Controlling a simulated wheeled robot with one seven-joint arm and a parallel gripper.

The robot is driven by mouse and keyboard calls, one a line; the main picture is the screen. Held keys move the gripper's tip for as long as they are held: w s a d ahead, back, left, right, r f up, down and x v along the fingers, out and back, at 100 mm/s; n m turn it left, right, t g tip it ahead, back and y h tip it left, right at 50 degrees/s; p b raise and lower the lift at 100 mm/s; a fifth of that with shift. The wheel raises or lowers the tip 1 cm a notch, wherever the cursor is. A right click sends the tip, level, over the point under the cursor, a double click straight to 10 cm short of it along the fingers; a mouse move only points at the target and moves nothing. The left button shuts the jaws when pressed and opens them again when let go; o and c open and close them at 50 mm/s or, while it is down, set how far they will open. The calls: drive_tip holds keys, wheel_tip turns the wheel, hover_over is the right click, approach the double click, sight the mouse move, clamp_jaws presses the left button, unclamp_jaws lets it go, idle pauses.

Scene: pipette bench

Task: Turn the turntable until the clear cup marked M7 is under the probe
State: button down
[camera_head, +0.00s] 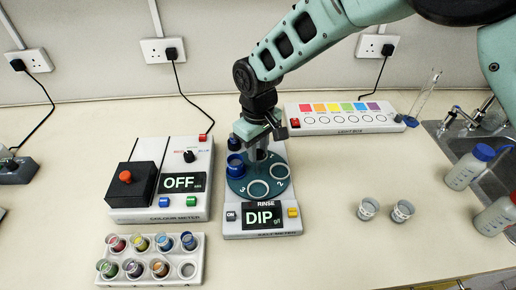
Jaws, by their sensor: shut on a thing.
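The turntable (240,187) is a round dark teal disc on a white unit with a screen reading "DIP". A blue cup (236,166) sits at its left. Two pale round spots show at its front, with a "2" beside the right one. My gripper (258,150) points down at the back of the disc and is shut, apparently on part of the turntable; the grip itself is hidden. A dark blue knob-like part (234,142) shows just left of my gripper. I cannot make out the probe for certain. No M7 mark is readable.
Two small clear cups (367,208) (402,211) stand on the bench at right. A colour meter (150,214) reading "OFF" and a rack (196,244) of coloured cups are at left. A light box (340,128) is behind. Bottles (465,172) and a sink are far right.

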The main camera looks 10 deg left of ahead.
drive_tip(key=shift+r+n, duration=0.1)
drive_tip(key=shift+n, duration=0.3)
idle(0.3)
drive_tip(key=c, duration=1.1)
unclamp_jaws()
drive_tip(key=shift+c, duration=0.2)
wheel_tip(320, 180, up, 17)
drive_tip(key=b, duration=0.3)
drive_tip(key=shift+r+b, duration=0.2)
drive_tip(key=shift+b, duration=0.2)
drive_tip(key=shift+d, duration=0.1)
drive_tip(key=s+d+f+m, duration=0.2)
drive_tip(key=s+d+f, duration=0.1)
drive_tip(key=s+d, duration=0.8)
drive_tip(key=s+d+f+m, duration=0.2)
drive_tip(key=s+d+f, duration=0.2)
drive_tip(key=s+d, duration=0.8)
drive_tip(key=shift+d+y, duration=0.15)
drive_tip(key=shift+y, duration=0.15)
